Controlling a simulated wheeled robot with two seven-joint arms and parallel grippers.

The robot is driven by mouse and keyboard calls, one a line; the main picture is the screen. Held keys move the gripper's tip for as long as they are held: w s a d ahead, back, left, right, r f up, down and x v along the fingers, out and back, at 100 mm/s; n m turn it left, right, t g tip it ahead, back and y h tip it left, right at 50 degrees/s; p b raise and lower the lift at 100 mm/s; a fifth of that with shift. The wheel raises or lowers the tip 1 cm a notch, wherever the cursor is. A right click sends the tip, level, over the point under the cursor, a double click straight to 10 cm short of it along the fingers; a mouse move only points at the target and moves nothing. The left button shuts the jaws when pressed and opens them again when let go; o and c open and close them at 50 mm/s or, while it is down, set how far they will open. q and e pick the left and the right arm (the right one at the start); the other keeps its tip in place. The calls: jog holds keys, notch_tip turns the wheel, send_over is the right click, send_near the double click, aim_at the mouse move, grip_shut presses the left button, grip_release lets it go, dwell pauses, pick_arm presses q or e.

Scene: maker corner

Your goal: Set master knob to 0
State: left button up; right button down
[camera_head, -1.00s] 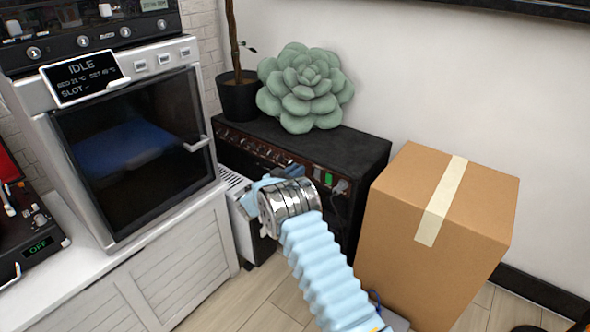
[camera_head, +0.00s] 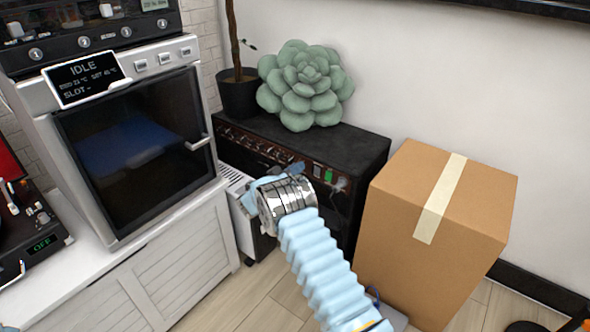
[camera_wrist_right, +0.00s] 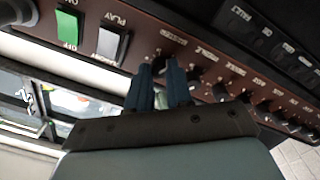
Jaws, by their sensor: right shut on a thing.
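The black amplifier (camera_head: 362,155) stands against the wall with a reddish-brown control panel (camera_head: 255,147) along its upper front. In the right wrist view the panel (camera_wrist_right: 215,62) appears upside down, with a row of dark knobs and labels too blurred to read surely. My right gripper (camera_head: 291,168) is at the panel's right part, near the green switch. In the wrist view its two blue fingers (camera_wrist_right: 163,72) are closed around a knob (camera_wrist_right: 163,62) beside the PLAY switch; the fingers hide most of it, so its pointer cannot be read. My left gripper is not in view.
A green switch (camera_wrist_right: 67,28) and a grey PLAY switch (camera_wrist_right: 111,42) sit close beside the fingers. A cardboard box (camera_head: 400,235) stands right of the amplifier. A succulent (camera_head: 305,85) and potted plant (camera_head: 238,95) are on top. An oven-like machine (camera_head: 130,140) is left.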

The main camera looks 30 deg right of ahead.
jog(key=shift+a+f, duration=0.1)
jog(key=shift+f, duration=0.05)
jog(key=c, duration=1)
grip_release()
jog(key=v, duration=1.3)
jog(key=shift+s+a, duration=0.15)
jog(key=shift+a, duration=0.2)
jog(key=s+a+f+n+t+y, duration=0.1)
jog(key=s+a+f+n+y, duration=0.2)
jog(key=f+y, duration=0.45)
jog(key=s+a+f+n+t+y, duration=0.1)
jog(key=s+a+f+y, duration=0.3)
jog(key=f, duration=0.7)
jog(key=s+a+f+g+y, duration=0.1)
jog(key=s+a+g+y, duration=0.1)
jog(key=s, duration=0.7)
jog(key=s+a+f+g+y, duration=0.1)
jog(key=s+a+g+y, duration=0.2)
jog(key=s, duration=0.6)
jog(key=s+a+f+n+g+y, duration=0.1)
jog(key=s+a+y, duration=0.3)
jog(key=s, duration=0.5)
jog(key=shift+s+a+f+g+y, duration=0.1)
jog(key=shift+a+f+g+y, duration=0.15)
jog(key=shift+a+g, duration=0.3)
jog(key=shift+s+a+f+g+y, duration=0.15)
jog(key=shift+a+f+g, duration=0.2)
jog(key=shift+a, duration=0.3)
